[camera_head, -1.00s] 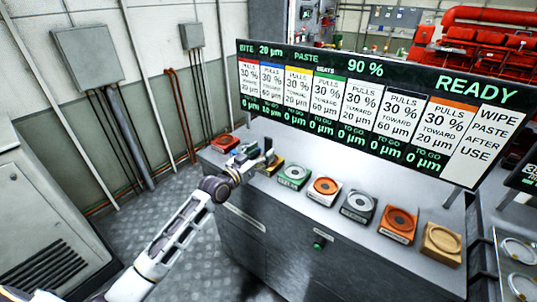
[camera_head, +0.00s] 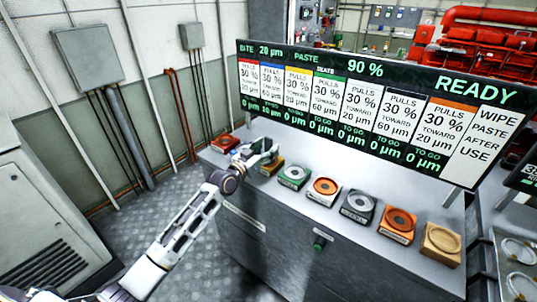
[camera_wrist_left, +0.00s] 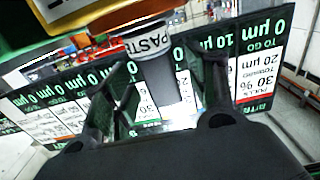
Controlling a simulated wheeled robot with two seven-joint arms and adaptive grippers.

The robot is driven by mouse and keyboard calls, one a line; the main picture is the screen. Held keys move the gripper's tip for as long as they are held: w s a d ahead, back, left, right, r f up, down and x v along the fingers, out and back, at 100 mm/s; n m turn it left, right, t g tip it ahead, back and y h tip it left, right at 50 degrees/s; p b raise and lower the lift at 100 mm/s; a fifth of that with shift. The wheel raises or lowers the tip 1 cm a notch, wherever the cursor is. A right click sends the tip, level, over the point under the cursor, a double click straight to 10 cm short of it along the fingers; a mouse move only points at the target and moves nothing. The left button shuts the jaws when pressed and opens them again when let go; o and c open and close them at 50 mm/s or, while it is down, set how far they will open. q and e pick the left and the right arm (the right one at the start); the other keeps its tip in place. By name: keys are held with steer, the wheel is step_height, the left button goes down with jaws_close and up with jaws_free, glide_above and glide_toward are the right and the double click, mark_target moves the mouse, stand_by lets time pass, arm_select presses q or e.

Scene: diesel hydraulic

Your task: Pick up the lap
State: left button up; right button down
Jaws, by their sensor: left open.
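My left gripper (camera_head: 265,149) is over the back left part of the grey bench, above the yellow-brown block (camera_head: 271,168). In the left wrist view its two fingers stand apart, so the gripper (camera_wrist_left: 160,85) is open. A white pot marked PASTE (camera_wrist_left: 147,41) shows beyond the fingertips, and a plain grey upright shape (camera_wrist_left: 163,84) shows between the fingers; I cannot tell if it is the lap. Several blocks with round discs stand in a row: red (camera_head: 224,143), green (camera_head: 293,177), orange (camera_head: 324,190), dark grey (camera_head: 358,206), red-orange (camera_head: 398,223) and wooden (camera_head: 441,243). My right gripper is not in view.
A wide display board (camera_head: 365,108) reading READY stands above the back of the bench (camera_head: 265,210), close behind the gripper. A metal tray (camera_head: 520,255) with clear rings is at the far right.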

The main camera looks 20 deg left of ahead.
arm_select(q)
steer(key=shift+x, duration=0.9)
jaws_close()
